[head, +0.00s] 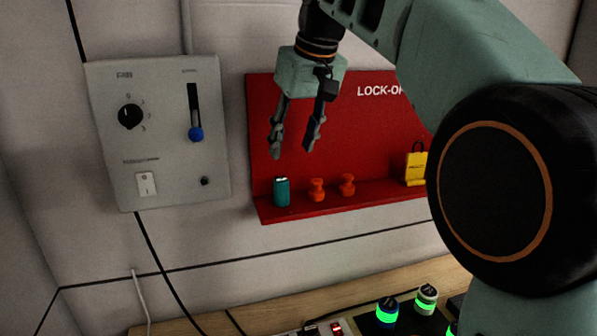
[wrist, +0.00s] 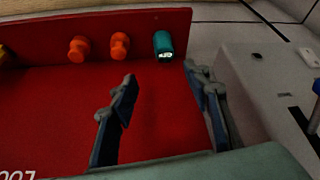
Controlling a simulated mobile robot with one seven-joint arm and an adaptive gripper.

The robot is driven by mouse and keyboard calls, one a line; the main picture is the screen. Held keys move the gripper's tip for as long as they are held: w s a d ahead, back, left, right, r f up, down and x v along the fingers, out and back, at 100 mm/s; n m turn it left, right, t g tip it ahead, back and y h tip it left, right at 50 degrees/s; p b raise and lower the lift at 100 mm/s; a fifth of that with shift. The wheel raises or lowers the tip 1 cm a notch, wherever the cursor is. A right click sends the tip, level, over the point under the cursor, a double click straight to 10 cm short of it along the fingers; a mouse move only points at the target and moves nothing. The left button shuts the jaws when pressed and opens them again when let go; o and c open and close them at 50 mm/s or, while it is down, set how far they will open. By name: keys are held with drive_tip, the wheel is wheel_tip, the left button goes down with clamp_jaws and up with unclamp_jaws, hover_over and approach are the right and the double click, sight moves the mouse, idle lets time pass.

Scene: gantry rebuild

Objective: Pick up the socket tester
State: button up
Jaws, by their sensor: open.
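A small teal cylinder with a pale top, which looks like the socket tester (head: 281,192), stands upright at the left end of the red board's shelf. It also shows in the wrist view (wrist: 163,45), beyond the fingertips and roughly between their lines. My gripper (head: 292,150) is open and empty, pointing down in front of the red board, above the teal cylinder and apart from it. In the wrist view both fingers of my gripper (wrist: 159,72) are spread with nothing between them.
Two orange pieces (head: 317,190) (head: 347,185) and a yellow padlock-like item (head: 415,165) stand to the right on the red lock-off shelf (head: 330,207). A grey control box (head: 160,135) is on the wall at left. Green-lit knobs (head: 387,312) are below.

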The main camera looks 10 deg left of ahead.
sight(282, 180)
drive_tip(key=f, duration=0.1)
drive_tip(key=a+f, duration=0.1)
drive_tip(key=f, duration=0.2)
drive_tip(key=shift+w+a+f, duration=0.25)
drive_tip(key=shift+a, duration=0.15)
drive_tip(key=shift+x, duration=3.1)
drive_tip(key=shift+d, duration=0.15)
drive_tip(key=shift+c, duration=0.3)
clamp_jaws()
drive_tip(key=shift+r, duration=0.1)
